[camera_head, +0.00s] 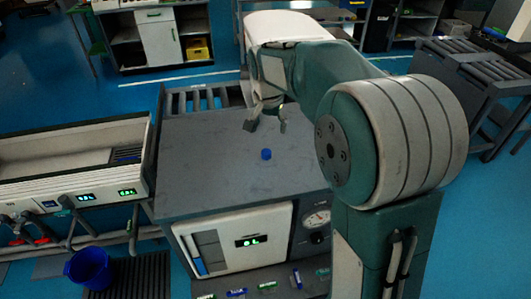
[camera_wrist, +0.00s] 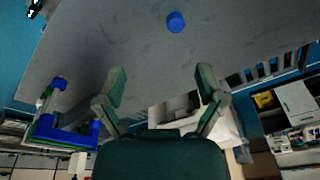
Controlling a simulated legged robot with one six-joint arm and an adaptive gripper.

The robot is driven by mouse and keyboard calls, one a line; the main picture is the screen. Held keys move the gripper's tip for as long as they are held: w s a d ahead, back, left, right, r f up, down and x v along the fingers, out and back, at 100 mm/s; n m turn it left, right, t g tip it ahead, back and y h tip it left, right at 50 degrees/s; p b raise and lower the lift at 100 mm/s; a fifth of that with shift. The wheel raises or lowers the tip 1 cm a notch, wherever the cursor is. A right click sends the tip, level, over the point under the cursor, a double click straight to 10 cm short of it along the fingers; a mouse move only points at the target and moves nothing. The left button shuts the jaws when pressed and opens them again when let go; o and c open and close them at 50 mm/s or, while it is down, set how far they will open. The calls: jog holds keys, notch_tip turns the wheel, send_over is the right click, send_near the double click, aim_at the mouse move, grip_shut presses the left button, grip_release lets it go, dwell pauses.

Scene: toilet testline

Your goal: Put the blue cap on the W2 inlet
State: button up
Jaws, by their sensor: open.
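The blue cap (camera_head: 266,154) sits on the grey top of the middle bench (camera_head: 200,160). In the wrist view the cap (camera_wrist: 176,22) is near the top edge, beyond my fingertips. My gripper (camera_head: 267,123) hangs above the bench, on the far side of the cap in the head view. Its two fingers stand wide apart and empty, as the wrist view also shows (camera_wrist: 161,80). The cap is not between them and nothing touches it. I cannot pick out the W2 inlet; labels are too small to read.
A white test unit (camera_head: 75,165) with green displays and red valves (camera_head: 35,241) stands at the left. A blue bucket (camera_head: 90,267) is on the floor below it. A panel with a display and gauge (camera_head: 317,219) fronts the bench. The bench top around the cap is clear.

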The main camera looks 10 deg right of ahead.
jog(key=m, duration=0.2)
send_near(266, 152)
jog(key=shift+g, duration=0.4)
jog(key=f, duration=0.3)
jog(key=w+f, duration=0.1)
jog(key=f, duration=0.2)
jog(key=w+f, duration=0.1)
jog(key=f, duration=0.2)
jog(key=shift+d+f, duration=0.3)
jog(key=shift+d, duration=0.05)
jog(key=c, duration=0.9)
